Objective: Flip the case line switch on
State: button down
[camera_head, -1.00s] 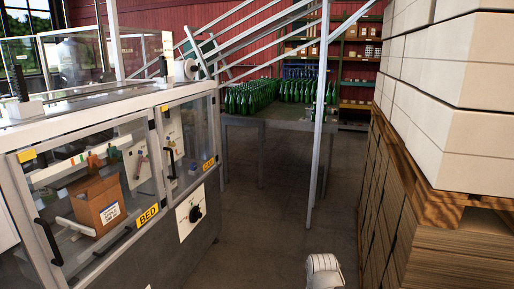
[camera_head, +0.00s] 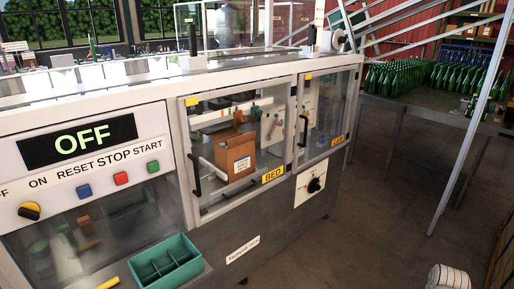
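A control panel (camera_head: 85,172) is on the front of the machine at left. Its dark display (camera_head: 80,141) reads OFF in green letters. A round black and yellow rotary switch (camera_head: 29,211) sits below a partly cut-off label ending in "FF" and "ON". Blue (camera_head: 84,191), red (camera_head: 121,179) and green (camera_head: 153,167) buttons sit under RESET, STOP and START. Another black knob (camera_head: 315,185) is on a white plate further right; its lettering is too small to read. My gripper is not in view; only a white rounded part, likely of my arm, shows at bottom right.
A green divided bin (camera_head: 166,265) juts out below the panel. Clear doors with black handles cover a cardboard box (camera_head: 235,156) beside the BED label. A table of green bottles (camera_head: 430,98) stands at the back right. The floor (camera_head: 375,215) right of the machine is clear.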

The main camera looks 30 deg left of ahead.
aim_at(30, 210)
jog(key=z, duration=1.4)
jog(key=k, duration=0.9)
jog(key=u, duration=0.75)
